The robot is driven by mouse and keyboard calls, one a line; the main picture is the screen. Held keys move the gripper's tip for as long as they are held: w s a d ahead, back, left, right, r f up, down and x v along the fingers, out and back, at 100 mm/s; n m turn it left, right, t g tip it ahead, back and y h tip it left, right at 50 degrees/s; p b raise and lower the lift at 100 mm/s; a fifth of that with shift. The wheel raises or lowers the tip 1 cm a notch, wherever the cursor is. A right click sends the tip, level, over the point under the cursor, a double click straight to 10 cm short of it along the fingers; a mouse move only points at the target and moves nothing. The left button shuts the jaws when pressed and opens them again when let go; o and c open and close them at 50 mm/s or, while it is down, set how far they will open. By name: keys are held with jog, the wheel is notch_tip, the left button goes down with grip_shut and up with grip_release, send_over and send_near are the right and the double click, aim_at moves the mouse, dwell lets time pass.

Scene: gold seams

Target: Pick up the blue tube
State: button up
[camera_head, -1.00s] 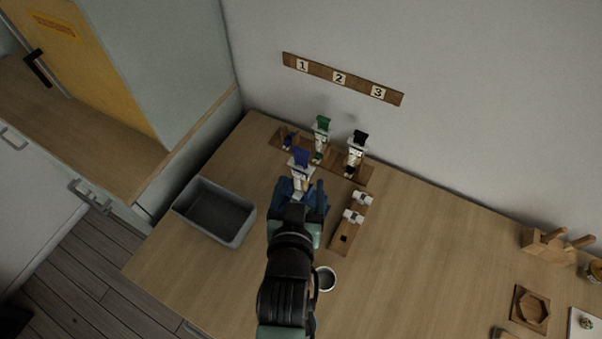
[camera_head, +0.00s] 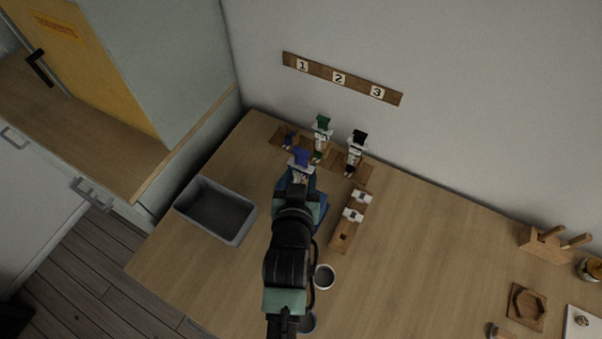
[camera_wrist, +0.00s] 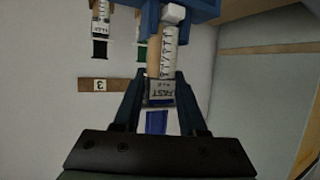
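The blue tube (camera_head: 301,158) is pale with a blue cap, upright at the left front of the tube group. In the wrist view its blue cap (camera_wrist: 157,122), label and graduated body (camera_wrist: 169,52) are between the fingers of my gripper (camera_wrist: 163,82). Both fingers appear to touch its sides near the label. In the head view my gripper is just in front of the tube, and my arm hides its lower part. I cannot tell whether its base rests on a support.
A green-capped tube (camera_head: 322,124) and a black-capped tube (camera_head: 358,138) stand behind on wooden holders. A wooden block with white pieces (camera_head: 341,238) is to the right. A grey bin (camera_head: 243,232) is at left and a cup (camera_head: 325,283) is near my arm. The right-centre table is clear.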

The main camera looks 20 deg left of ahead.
grip_shut()
